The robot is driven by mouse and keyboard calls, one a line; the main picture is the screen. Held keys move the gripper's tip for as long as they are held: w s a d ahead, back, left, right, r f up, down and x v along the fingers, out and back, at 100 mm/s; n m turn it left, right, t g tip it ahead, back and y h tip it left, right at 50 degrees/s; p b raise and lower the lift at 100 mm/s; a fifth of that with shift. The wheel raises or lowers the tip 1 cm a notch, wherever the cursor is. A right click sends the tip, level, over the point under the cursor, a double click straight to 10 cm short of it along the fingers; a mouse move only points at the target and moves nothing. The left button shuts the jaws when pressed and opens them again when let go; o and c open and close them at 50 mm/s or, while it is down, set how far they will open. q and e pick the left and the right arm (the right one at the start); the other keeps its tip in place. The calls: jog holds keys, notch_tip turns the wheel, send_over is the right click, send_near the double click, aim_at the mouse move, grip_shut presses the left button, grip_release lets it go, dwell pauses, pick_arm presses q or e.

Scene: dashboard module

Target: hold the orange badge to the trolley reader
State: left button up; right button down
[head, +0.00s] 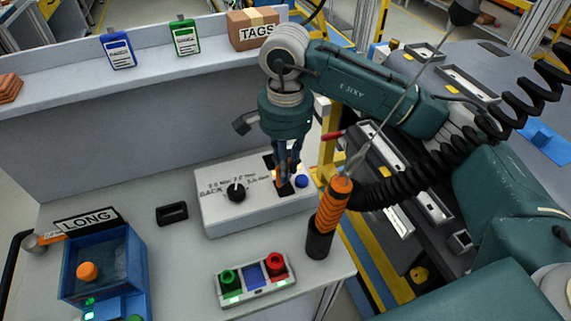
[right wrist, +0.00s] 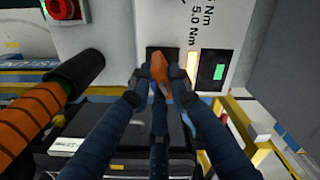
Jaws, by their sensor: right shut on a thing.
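My right gripper (head: 287,178) points down over the right end of a white control box (head: 222,215) with a black knob. In the right wrist view its dark blue fingers are shut on an orange piece (right wrist: 160,72), which looks like the orange badge; the fingers cover much of it. The badge is in front of a black pad (head: 286,190) on the box; whether it touches the pad I cannot tell. Beside the pad are an amber-lit strip (right wrist: 192,66) and a black panel with a green display (right wrist: 218,72). No trolley marking is readable. My left gripper is not in view.
An orange-handled tool (head: 333,203) stands in a black holder close to my right gripper. A button panel (head: 254,284) is in front. Blue (head: 118,50) and green (head: 186,38) badges stand on the back ledge. A blue bin (head: 122,247) is at left.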

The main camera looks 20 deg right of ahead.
jog(key=shift+f+b, duration=0.1)
jog(key=shift+b, duration=0.25)
dwell(0.5)
dwell(0.3)
jog(key=shift+r+p, duration=1.25)
jog(key=shift+r, duration=1.8)
